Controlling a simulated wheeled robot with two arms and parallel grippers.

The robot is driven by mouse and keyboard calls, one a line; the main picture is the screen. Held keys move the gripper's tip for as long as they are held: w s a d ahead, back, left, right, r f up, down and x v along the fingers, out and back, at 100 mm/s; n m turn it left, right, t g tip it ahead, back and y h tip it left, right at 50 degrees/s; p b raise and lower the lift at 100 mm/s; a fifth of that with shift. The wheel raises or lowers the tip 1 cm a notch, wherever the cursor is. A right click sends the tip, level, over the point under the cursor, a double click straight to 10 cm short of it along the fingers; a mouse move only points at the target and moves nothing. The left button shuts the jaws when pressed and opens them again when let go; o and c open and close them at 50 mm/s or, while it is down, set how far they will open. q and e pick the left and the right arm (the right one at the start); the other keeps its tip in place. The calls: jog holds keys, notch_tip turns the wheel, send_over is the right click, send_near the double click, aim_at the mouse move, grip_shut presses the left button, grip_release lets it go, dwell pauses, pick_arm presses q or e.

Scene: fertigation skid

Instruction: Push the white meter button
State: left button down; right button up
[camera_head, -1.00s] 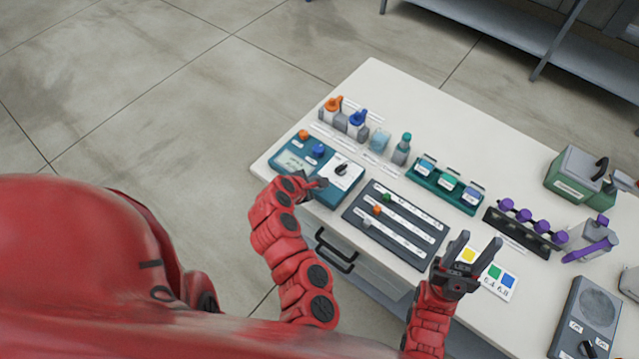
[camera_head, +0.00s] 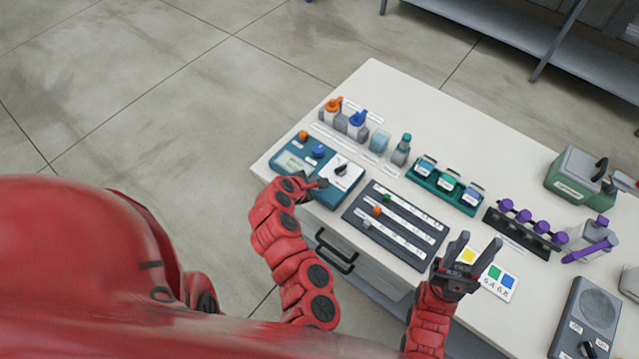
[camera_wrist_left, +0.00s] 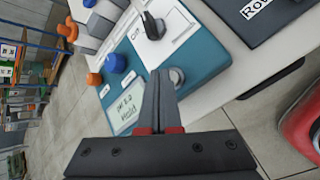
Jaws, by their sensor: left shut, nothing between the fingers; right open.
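The teal meter box (camera_head: 350,187) stands at the near left corner of the bench, with a display, orange and blue knobs and a black dial on a white panel. In the left wrist view the meter (camera_wrist_left: 212,58) fills the upper middle. A pale grey-white round button (camera_wrist_left: 177,76) sits near its edge, beside my fingertips. My left gripper (camera_head: 322,184) is shut and empty, its tips over the meter; they also show in the left wrist view (camera_wrist_left: 160,74). In the head view the arm hides the button. I cannot tell whether the tips touch it. My right gripper (camera_head: 481,246) is open and empty.
A dark slider panel (camera_head: 420,242) lies right of the meter. Bottles with orange and blue caps (camera_head: 345,118) stand behind it. A teal rack (camera_head: 445,185), a purple-capped rack (camera_head: 523,228) and a colour card (camera_head: 490,275) lie further right. The bench's back edge is clear.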

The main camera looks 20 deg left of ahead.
pick_arm(q)
notch_tip(320, 180, up, 6)
jog(key=p, duration=0.5)
jog(key=shift+f, duration=0.1)
dwell(0.4)
